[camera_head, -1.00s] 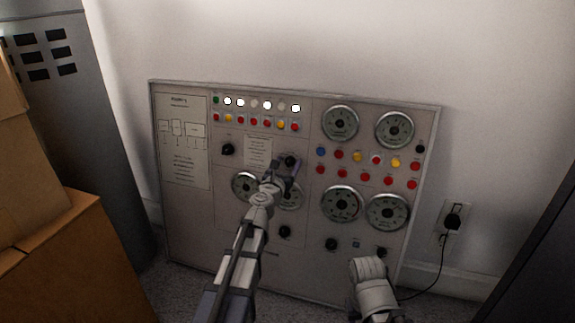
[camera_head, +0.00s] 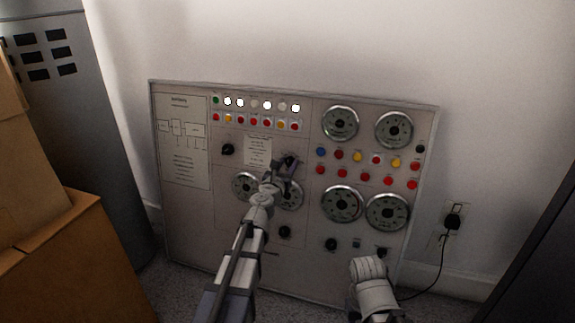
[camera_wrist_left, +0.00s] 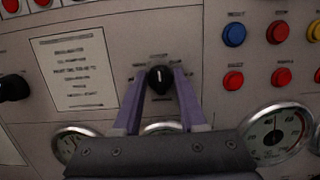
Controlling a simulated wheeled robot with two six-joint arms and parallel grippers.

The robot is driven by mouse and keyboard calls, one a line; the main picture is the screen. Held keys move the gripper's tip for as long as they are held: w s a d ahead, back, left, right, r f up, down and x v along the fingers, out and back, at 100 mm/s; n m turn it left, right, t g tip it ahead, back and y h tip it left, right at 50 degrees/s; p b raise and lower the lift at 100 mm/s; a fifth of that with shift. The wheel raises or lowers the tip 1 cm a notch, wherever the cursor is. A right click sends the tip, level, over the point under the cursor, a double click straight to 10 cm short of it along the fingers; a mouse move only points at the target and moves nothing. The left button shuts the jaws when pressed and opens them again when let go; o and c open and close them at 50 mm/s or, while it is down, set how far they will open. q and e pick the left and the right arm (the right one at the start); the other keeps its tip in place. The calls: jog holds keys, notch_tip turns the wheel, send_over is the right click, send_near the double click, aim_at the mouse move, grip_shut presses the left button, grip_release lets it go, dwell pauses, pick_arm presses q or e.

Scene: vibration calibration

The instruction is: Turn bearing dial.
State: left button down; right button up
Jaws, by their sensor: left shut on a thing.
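The control panel (camera_head: 180,225) leans against the wall, with gauges, lamps, buttons and black knobs. A black dial (camera_wrist_left: 160,79) with a white pointer mark sits on the panel to the right of a printed label. My left gripper (camera_wrist_left: 160,86) has its purple fingers shut on this dial, one on each side. In the head view the left gripper (camera_head: 288,164) reaches up to the panel and mostly hides the dial. My right arm shows at the bottom right, below the panel's lower knobs; its fingertips cannot be made out.
A second black knob (camera_head: 228,150) is left of the label. Cardboard boxes (camera_head: 75,265) stand at the left, before a grey cabinet (camera_head: 85,110). A plugged-in cord (camera_head: 441,265) hangs at the right.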

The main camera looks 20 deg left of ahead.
pick_arm(q)
jog(key=m+h, duration=0.1)
jog(key=m, duration=0.4)
jog(key=m+h+p, duration=0.1)
jog(key=m, duration=0.4)
jog(key=shift+r+m+g, duration=0.1)
jog(key=shift+m+g, duration=0.2)
jog(key=shift+g, duration=0.1)
jog(key=m+g+h+p, duration=0.1)
jog(key=m+p, duration=0.1)
jog(key=m, duration=0.2)
jog(key=shift+m, duration=0.4)
jog(key=shift+m+g+p, duration=0.4)
jog(key=shift+m+p, duration=0.25)
jog(key=shift+m, duration=1.55)
jog(key=shift+c, duration=2.3)
grip_release()
